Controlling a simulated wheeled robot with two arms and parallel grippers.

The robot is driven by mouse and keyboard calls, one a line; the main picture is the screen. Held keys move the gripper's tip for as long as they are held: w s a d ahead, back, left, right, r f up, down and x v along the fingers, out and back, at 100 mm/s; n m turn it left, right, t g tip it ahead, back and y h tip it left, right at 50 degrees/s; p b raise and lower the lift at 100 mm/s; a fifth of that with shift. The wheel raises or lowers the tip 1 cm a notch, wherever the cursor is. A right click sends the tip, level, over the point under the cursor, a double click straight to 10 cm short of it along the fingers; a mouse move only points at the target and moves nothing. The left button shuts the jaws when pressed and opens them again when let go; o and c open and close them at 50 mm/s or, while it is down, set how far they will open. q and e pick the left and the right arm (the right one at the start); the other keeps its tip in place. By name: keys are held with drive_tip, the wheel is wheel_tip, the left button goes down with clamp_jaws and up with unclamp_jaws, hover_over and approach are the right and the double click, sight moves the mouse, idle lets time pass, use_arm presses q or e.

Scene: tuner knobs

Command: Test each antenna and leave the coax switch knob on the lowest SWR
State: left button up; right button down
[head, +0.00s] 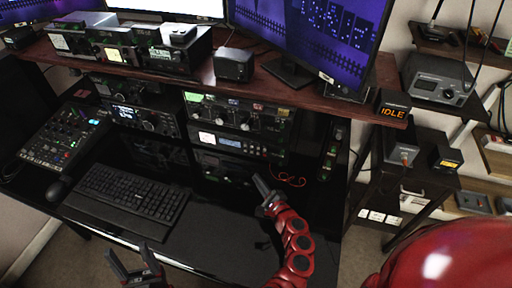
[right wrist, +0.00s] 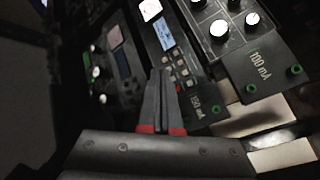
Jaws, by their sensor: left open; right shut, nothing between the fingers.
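My right gripper (head: 262,186) is shut and empty in front of the equipment stack under the shelf. In the right wrist view its fingers (right wrist: 161,75) are together, pointing at a panel with small buttons (right wrist: 178,72); no contact is clear. My left gripper (head: 134,268) is open and empty near the desk's front edge. A panel with several knobs and coloured labels (head: 222,112) tops the stack; round white-topped knobs (right wrist: 218,31) show in the right wrist view. A unit with a lit display (head: 229,142) sits below. I cannot tell which knob is the coax switch, nor read any SWR.
A keyboard (head: 126,200), a mouse (head: 58,188) and a mixer (head: 62,137) lie on the left of the desk. The shelf (head: 225,83) overhangs the stack. An IDLE sign (head: 392,112) is at its right end. The desk front centre is clear.

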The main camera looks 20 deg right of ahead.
sight(265, 150)
drive_tip(key=shift+w+a, duration=0.1)
drive_tip(key=shift+w, duration=0.25)
drive_tip(key=shift+r, duration=0.15)
drive_tip(key=shift+s+r, duration=0.2)
drive_tip(key=shift+s, duration=0.05)
drive_tip(key=shift+w, duration=0.35)
drive_tip(key=w+d, duration=0.2)
drive_tip(key=w, duration=0.1)
drive_tip(key=w+d, duration=0.2)
drive_tip(key=shift+w+f+b, duration=0.15)
drive_tip(key=shift+f+b, duration=0.05)
drive_tip(key=shift+b, duration=0.1)
drive_tip(key=shift+w+d+r, duration=0.1)
drive_tip(key=shift+w+d, duration=0.35)
drive_tip(key=shift+w, duration=0.3)
drive_tip(key=shift+b, duration=0.3)
idle(0.5)
drive_tip(key=shift+w+d, duration=0.2)
drive_tip(key=shift+w, duration=0.15)
